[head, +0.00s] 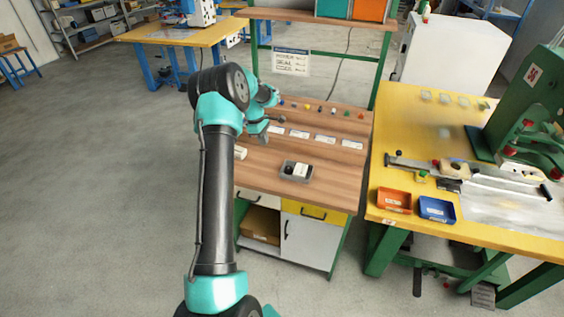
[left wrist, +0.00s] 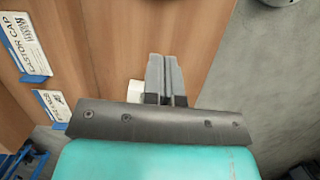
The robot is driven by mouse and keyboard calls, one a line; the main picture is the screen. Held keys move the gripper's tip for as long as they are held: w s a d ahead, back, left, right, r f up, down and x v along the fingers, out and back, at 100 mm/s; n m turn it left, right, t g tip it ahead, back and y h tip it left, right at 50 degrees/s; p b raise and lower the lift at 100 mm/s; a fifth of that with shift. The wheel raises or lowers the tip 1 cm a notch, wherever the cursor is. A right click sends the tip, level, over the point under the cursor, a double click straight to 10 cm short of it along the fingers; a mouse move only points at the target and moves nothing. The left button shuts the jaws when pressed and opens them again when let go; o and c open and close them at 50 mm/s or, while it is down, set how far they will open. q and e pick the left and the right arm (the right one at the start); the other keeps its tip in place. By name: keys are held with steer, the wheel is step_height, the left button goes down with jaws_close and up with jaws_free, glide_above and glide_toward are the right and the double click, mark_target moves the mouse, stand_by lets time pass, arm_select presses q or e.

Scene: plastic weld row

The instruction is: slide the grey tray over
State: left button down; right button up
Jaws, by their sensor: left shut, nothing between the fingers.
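The small grey tray (head: 284,174) sits near the front of the wooden workbench top (head: 335,180) in the head view. It holds a white piece and a dark piece. My left gripper (head: 263,138) is above the left part of the bench, behind and to the left of the tray and apart from it. In the left wrist view the fingers (left wrist: 164,72) are together with nothing between them, over the wood near the bench's edge. A white item (left wrist: 134,91) shows beside them, partly hidden. The tray is not in the wrist view. My right gripper is not in view.
White label cards (head: 325,139) and several small coloured pieces (head: 333,110) line the back of the bench. A yellow table (head: 390,224) with an orange bin (head: 394,201), a blue bin (head: 437,209) and a green press (head: 520,110) stands at right. Wood right of the tray is clear.

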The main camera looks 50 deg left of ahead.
mark_target(287, 162)
arm_select(q)
steer(key=x, duration=1)
steer(key=shift+d, duration=0.1)
steer(key=shift+w+d, duration=0.25)
steer(key=shift+d, duration=0.3)
steer(key=shift+w+d, duration=0.3)
steer(key=shift+d, duration=0.25)
steer(key=shift+w+d, duration=0.35)
steer(key=shift+d, duration=0.35)
